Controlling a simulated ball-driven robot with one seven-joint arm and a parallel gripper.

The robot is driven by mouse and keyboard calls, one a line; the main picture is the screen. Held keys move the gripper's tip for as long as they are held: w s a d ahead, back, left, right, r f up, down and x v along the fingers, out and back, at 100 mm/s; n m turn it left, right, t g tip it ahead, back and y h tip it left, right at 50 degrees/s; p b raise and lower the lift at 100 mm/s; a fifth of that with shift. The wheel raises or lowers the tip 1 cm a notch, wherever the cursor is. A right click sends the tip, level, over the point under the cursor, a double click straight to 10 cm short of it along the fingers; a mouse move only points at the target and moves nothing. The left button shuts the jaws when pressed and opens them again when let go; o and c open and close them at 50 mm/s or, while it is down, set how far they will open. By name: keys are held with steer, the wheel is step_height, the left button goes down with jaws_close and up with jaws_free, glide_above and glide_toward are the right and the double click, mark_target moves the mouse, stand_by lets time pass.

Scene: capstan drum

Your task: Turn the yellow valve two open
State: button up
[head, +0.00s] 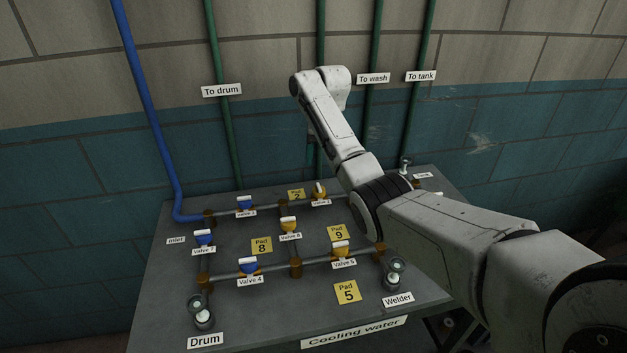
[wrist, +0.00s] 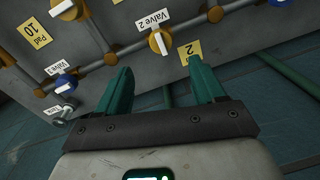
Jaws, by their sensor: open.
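The yellow valve two (head: 320,192) sits on the back pipe of the grey table, just left of my forearm. In the wrist view it (wrist: 159,42) shows beyond my fingertips, beside its "Valve 2" label. Its white handle appears to lie across the pipe. My gripper (wrist: 164,78) is open, with its two green fingers spread and nothing between them. The fingers are apart from the valve. In the head view my gripper (head: 311,148) is mostly hidden behind my arm, with a finger showing above the table's back edge.
A yellow pad marked 2 (wrist: 190,52) lies near valve two. Blue valves (head: 246,204) and other yellow valves (head: 340,250) stand on the pipe grid. Green upright pipes (head: 222,110) run up the wall behind. My arm covers the table's right side.

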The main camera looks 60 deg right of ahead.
mark_target(320, 186)
steer(key=f, duration=1)
steer(key=shift+w+a+f+p, duration=0.2)
steer(key=shift+w+p, duration=0.15)
steer(key=shift+p, duration=0.05)
steer(key=shift+c, duration=0.2)
steer(key=c, duration=1)
steer(key=shift+n, duration=0.4)
steer(key=n+b, duration=0.1)
steer(key=n, duration=0.5)
steer(key=shift+d, duration=0.15)
steer(key=n+b, duration=0.1)
steer(key=n, duration=0.6)
steer(key=shift+w+d+g, duration=0.1)
steer(key=shift+g, duration=0.3)
steer(key=shift+n+b, duration=0.6)
steer(key=shift+n, duration=1.5)
